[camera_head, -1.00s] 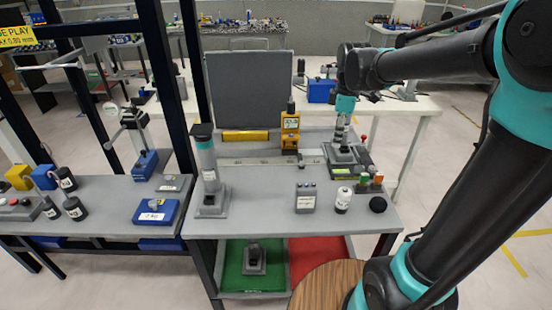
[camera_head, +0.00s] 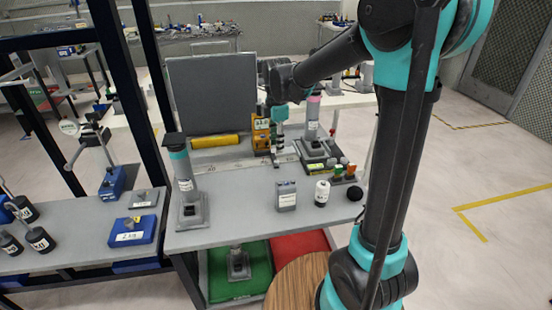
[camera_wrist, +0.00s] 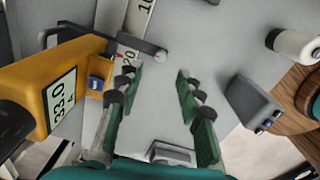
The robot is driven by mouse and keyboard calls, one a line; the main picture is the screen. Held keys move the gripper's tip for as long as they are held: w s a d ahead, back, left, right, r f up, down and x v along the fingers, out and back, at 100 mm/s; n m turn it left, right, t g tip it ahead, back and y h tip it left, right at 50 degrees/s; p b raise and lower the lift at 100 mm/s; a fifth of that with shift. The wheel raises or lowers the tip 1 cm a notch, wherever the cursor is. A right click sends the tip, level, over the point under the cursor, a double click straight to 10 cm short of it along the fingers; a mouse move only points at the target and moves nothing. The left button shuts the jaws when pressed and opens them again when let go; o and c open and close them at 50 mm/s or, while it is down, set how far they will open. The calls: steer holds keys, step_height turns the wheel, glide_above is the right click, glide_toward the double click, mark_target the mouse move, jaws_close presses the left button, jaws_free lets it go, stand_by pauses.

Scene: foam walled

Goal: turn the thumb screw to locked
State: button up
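A yellow gauge with a display (camera_wrist: 62,92) is at the left of the wrist view and also shows in the head view (camera_head: 261,136). I cannot tell which knob is the thumb screw. My gripper (camera_wrist: 157,88) is open and empty, its green-padded fingers apart, above the grey bench to the right of the gauge. In the head view my gripper (camera_head: 277,150) is close beside the gauge.
A pink-topped grey post (camera_head: 313,112) stands on a dark-based fixture right of my gripper. A grey box (camera_head: 286,196) and white bottle (camera_head: 322,193) stand nearer the bench front. The bench middle (camera_head: 240,190) is clear.

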mark_target(276, 163)
step_height(276, 163, down, 7)
steer(key=shift+w+r, duration=0.1)
steer(key=shift+c, duration=0.2)
jaws_close()
